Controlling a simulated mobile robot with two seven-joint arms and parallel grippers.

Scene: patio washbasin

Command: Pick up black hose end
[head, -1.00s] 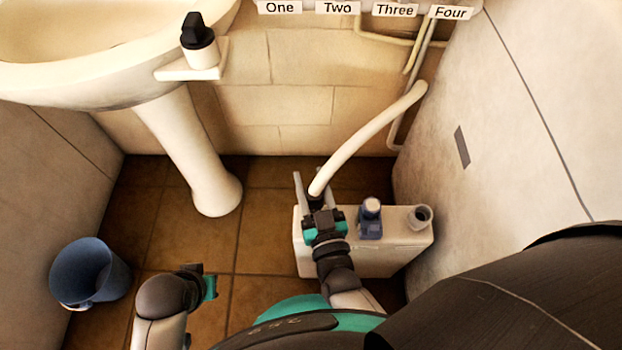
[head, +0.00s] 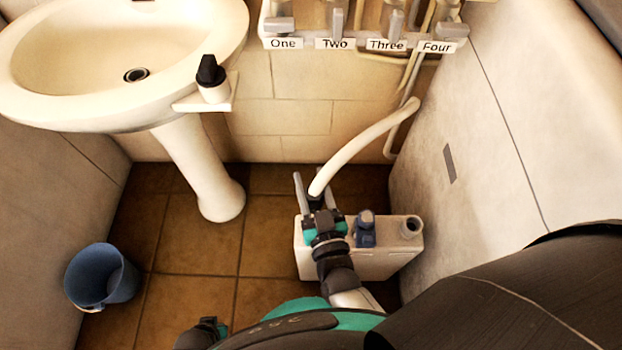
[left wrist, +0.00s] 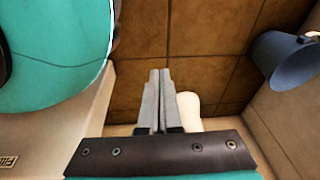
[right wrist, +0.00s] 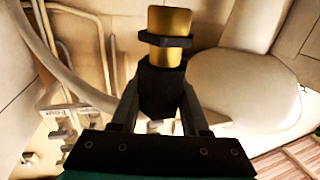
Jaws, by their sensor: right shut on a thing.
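The black hose end (head: 316,201) is at the lower end of a thick white hose (head: 360,146) that curves down from the right wall corner. My right gripper (head: 314,188) is shut on it, with one finger on each side, at the left end of a white box. In the right wrist view the black hose end (right wrist: 162,92) sits between the fingers, with a brass piece (right wrist: 168,22) and dark collar beyond it. My left gripper (left wrist: 160,78) is shut and empty above the tiled floor; its tips are hidden in the head view.
The white box (head: 385,262) carries a blue fitting (head: 365,230) and an open grey-rimmed port (head: 411,227). A washbasin (head: 60,90) on a pedestal stands left, with a black-topped tap (head: 211,72). A blue bucket (head: 100,275) stands lower left. Labelled valves (head: 335,42) line the back wall.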

